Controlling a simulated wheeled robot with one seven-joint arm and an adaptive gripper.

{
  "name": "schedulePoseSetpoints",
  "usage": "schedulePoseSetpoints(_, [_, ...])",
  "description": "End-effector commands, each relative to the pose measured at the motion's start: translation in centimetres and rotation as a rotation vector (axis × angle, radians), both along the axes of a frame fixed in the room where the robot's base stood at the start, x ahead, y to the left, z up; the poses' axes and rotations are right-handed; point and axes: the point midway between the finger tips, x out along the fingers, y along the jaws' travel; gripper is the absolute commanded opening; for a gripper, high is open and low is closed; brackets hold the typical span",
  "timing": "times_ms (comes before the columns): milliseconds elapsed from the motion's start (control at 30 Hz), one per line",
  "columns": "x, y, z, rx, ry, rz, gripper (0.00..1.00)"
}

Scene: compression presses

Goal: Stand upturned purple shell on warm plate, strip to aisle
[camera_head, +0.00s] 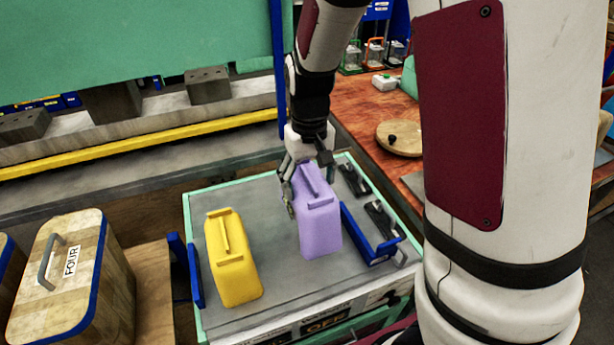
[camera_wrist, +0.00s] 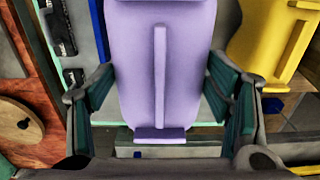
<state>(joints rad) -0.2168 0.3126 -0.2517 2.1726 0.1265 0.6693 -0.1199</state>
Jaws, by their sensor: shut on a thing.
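The purple shell (camera_head: 320,232) is between my gripper's fingers, over the right middle of the grey plate (camera_head: 275,285) in its mint-green frame. I cannot tell whether its lower end touches the plate. In the head view my gripper (camera_head: 308,188) reaches down from behind and above, its fingers at the shell's upper part. In the wrist view the purple shell (camera_wrist: 190,60) fills the middle between the fingers of my gripper (camera_wrist: 160,92), closed on its sides. A long raised rib with a short crosswise strip (camera_wrist: 160,134) at one end faces the wrist camera.
A yellow shell (camera_head: 232,270) stands left of the purple one on the plate. Blue brackets (camera_head: 368,238) and dark clamps flank the plate's right side. A wooden box (camera_head: 70,280) marked FOUR is at left. A wooden bench with a round lid (camera_head: 400,138) is behind right.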

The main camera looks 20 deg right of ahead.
Motion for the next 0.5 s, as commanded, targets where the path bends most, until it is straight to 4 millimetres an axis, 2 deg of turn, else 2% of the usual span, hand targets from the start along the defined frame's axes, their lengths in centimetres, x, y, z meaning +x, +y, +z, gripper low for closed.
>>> schedulePoseSetpoints(267, [-0.1, 0.0, 1.3, 0.001, -0.003, 0.005, 0.27])
schedulePoseSetpoints(500, [-0.2, 0.0, 3.4, 0.001, -0.002, 0.004, 0.27])
